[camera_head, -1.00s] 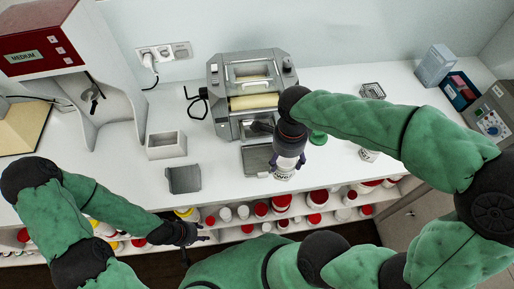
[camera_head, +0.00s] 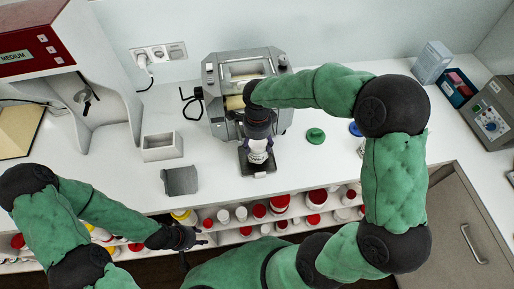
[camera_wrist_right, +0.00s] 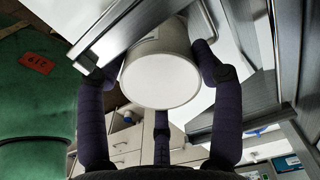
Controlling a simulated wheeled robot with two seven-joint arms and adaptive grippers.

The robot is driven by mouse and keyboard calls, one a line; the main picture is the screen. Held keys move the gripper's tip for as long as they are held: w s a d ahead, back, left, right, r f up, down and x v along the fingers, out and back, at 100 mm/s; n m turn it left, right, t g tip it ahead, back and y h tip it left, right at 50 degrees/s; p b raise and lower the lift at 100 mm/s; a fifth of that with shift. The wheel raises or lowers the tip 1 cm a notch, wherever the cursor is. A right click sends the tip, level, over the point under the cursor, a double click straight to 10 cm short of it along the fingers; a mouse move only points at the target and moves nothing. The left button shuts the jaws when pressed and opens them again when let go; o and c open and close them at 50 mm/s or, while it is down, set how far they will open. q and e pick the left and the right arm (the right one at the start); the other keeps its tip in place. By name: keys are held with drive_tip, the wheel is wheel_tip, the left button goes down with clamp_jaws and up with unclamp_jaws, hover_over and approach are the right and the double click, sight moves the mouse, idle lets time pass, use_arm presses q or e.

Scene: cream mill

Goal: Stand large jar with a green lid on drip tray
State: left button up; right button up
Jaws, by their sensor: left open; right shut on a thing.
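My right gripper (camera_head: 258,140) is shut on a white jar (camera_head: 258,156) with dark print. The jar is over the drip tray (camera_head: 243,168), a dark plate in front of the steel roller mill; I cannot tell whether it touches the tray. In the right wrist view the jar (camera_wrist_right: 160,80) shows a plain white round end between the fingers (camera_wrist_right: 160,75); no green lid shows on it. A round green lid-like thing (camera_head: 315,136) lies on the counter right of the mill. My left gripper (camera_head: 186,239) is open and empty at the counter's front edge.
The roller mill (camera_head: 248,75) stands close behind the jar. A grey box (camera_head: 162,147) and a grey scoop-like tray (camera_head: 180,181) lie left of it. A blue round thing (camera_head: 355,129) is at the right. Several jars fill the shelf below.

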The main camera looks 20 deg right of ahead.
sight(257, 148)
drive_tip(key=shift+w+f+b, duration=0.1)
drive_tip(key=shift+f+b, duration=0.2)
drive_tip(key=shift+f, duration=1.4)
drive_tip(key=shift+f, duration=0.1)
drive_tip(key=shift+f, duration=0.1)
drive_tip(key=o, duration=1)
drive_tip(key=shift+r, duration=0.35)
wheel_tip(257, 148, up, 12)
drive_tip(key=p, duration=0.2)
drive_tip(key=shift+f, duration=0.15)
